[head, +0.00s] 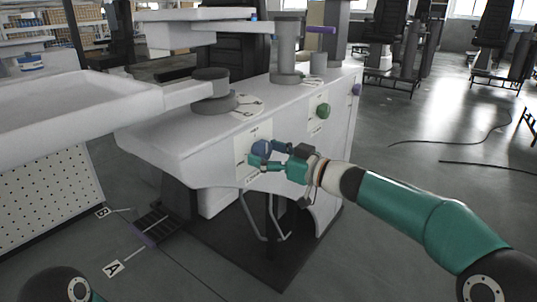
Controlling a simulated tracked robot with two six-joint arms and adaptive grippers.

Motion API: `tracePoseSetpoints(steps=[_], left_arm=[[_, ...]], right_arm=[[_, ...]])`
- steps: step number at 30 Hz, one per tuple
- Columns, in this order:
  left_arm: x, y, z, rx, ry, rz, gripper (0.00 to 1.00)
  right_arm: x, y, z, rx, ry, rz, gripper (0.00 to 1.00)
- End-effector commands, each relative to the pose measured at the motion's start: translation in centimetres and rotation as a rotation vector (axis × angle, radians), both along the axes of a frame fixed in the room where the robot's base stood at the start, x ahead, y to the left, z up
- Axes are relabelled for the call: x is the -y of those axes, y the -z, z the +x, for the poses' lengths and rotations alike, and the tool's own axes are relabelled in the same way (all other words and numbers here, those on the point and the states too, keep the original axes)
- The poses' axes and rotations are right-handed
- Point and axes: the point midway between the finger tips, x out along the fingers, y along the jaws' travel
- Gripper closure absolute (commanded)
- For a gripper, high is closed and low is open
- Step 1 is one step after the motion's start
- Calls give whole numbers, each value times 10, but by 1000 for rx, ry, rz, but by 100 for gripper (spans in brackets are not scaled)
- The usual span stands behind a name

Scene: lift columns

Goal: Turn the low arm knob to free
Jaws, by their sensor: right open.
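A blue knob (261,149) sits on a labelled plate (250,170) on the side of the white cabinet (180,139). My right gripper (268,157) is at the blue knob, with its open fingers around or just beside it; contact is unclear. The fingers partly hide the knob and its label, so its setting cannot be read. A green knob (323,110) and a purple knob (356,90) are farther back along the same side. Part of my left arm shows at the bottom left, but its gripper is out of view.
White swing arms and a tray (60,112) extend from grey pivots (211,88) above the cabinet. A dark base plate (270,250) with bent metal handles lies below. Floor tags A and B are at the left. Cables (450,143) lie on open floor at right.

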Motion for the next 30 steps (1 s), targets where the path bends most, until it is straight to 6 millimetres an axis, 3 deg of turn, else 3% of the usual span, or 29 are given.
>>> tracePoseSetpoints(steps=[2, 12, 13, 30], left_arm=[[0, 0, 0, 0, 0, 0, 58], [0, 0, 0, 0, 0, 0, 58], [1, 0, -1, -1, 4, 0, 58], [0, -16, 0, 0, 0, 0, 58]], right_arm=[[0, 0, 0, 0, 0, 0, 20], [0, 0, 0, 0, -1, 0, 77], [7, 0, 0, 0, 0, 0, 79], [0, -2, -1, 134, -2, -100, 79]])
